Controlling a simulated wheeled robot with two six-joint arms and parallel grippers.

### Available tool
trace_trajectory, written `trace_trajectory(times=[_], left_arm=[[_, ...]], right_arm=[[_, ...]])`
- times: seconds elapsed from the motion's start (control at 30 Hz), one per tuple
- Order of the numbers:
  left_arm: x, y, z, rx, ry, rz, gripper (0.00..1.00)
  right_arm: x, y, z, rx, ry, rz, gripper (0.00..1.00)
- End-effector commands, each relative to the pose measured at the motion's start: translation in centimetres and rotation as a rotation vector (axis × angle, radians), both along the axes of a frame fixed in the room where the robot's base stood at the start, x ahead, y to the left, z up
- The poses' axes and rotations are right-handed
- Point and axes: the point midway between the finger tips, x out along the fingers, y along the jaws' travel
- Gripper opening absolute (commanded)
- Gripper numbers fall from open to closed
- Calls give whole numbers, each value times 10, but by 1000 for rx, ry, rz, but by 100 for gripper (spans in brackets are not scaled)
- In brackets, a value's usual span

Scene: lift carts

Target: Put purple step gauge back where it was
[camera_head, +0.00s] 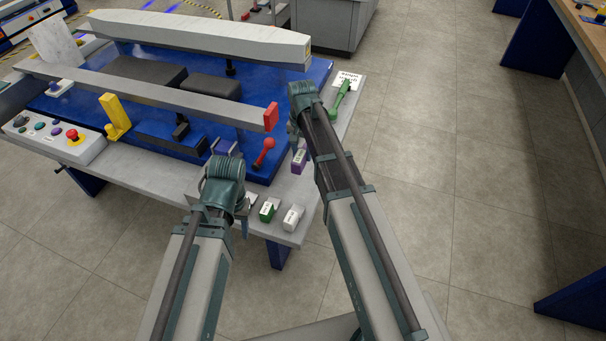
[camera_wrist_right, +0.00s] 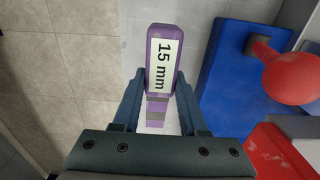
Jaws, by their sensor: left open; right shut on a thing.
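The purple step gauge (camera_wrist_right: 152,45) has a white "15 mm" label and sits between the fingers of my right gripper (camera_wrist_right: 158,88). My right gripper is shut on it. In the head view the purple gauge (camera_head: 300,159) shows at the table's right edge, just below my right gripper (camera_head: 294,143). I cannot tell whether it touches the tabletop.
A red-knobbed lever (camera_head: 265,150) stands on the blue base plate (camera_head: 320,72), close to the held gauge. A green handled tool (camera_head: 343,92) and a paper sign (camera_head: 348,78) lie at the right edge. A control box (camera_head: 60,138) with buttons is at left.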

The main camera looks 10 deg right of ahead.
Motion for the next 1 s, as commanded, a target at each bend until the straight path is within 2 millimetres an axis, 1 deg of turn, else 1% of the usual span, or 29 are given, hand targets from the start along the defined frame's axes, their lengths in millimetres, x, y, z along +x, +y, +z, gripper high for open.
trace_trajectory(times=[0.03,0.23,0.33,0.53,0.67,0.83,0.9,1.0], left_arm=[[0,0,-14,0,0,0,50],[0,0,-46,0,0,-1,50],[0,0,-52,0,0,-1,50],[0,0,-52,0,0,-1,50],[0,0,-65,0,0,-1,50],[0,0,-86,0,0,-1,50],[0,0,-90,0,0,-1,50],[0,0,-88,0,0,-1,50]], right_arm=[[0,0,-14,0,0,0,0],[0,0,-46,0,0,0,0],[0,0,-52,0,0,0,0],[0,0,-52,0,0,0,0],[0,0,-65,0,0,0,0],[0,0,-86,0,0,0,0],[0,0,-90,0,0,0,0],[0,0,-88,0,0,0,0]])
